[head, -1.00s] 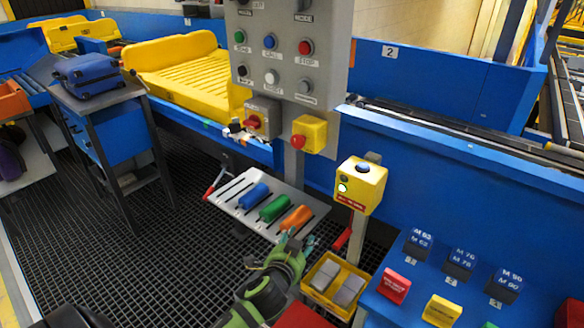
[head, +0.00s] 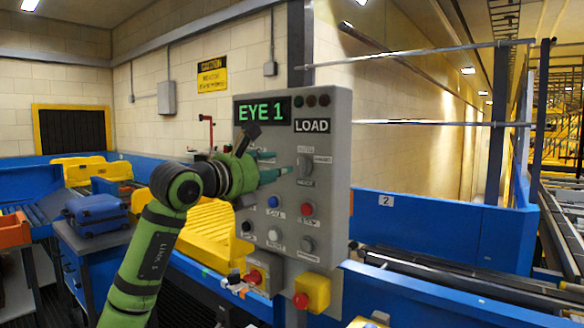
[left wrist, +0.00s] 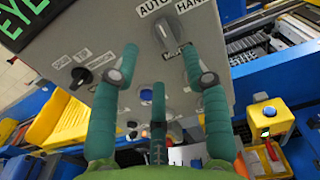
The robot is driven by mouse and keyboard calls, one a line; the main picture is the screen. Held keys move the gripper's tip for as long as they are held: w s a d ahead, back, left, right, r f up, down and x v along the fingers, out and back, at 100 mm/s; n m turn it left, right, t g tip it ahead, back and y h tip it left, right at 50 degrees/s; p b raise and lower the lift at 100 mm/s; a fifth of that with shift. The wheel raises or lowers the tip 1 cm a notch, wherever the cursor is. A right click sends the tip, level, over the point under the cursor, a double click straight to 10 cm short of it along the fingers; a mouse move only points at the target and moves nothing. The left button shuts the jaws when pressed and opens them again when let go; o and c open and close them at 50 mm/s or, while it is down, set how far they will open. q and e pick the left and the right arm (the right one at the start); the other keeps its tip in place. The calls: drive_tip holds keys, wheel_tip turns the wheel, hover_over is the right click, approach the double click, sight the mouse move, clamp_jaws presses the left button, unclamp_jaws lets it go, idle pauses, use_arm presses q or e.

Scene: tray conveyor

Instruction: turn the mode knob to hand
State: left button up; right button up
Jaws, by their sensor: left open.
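The mode knob (head: 305,167) is a grey turn knob on the right of the grey control panel (head: 341,190). Labels AUTO, HAND and MODE surround it. In the left wrist view the knob (left wrist: 166,34) stands apart from the fingers, past their tips. Its bar leans up and left, towards the AUTO label (left wrist: 153,7); the HAND label (left wrist: 190,4) is to its right. My left gripper (head: 276,165) is in front of the panel, left of the knob, with green fingers spread. It is open and empty in the left wrist view (left wrist: 160,60). My right gripper is not in view.
The panel shows EYE 1 on a display (head: 263,111) and LOAD on a sign (head: 312,126). A red button (head: 307,209) and a blue button (head: 272,202) sit below the knob. A black knob (left wrist: 81,77) is left of my fingers. A yellow box (head: 314,293) juts out below.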

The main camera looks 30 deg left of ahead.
sight(302, 168)
use_arm(q)
drive_tip(key=w+p, duration=0.2)
drive_tip(key=w, duration=0.4)
drive_tip(key=shift+w+d+p, duration=0.35)
drive_tip(key=shift+w+d, duration=0.05)
drive_tip(key=shift+f, duration=0.1)
clamp_jaws()
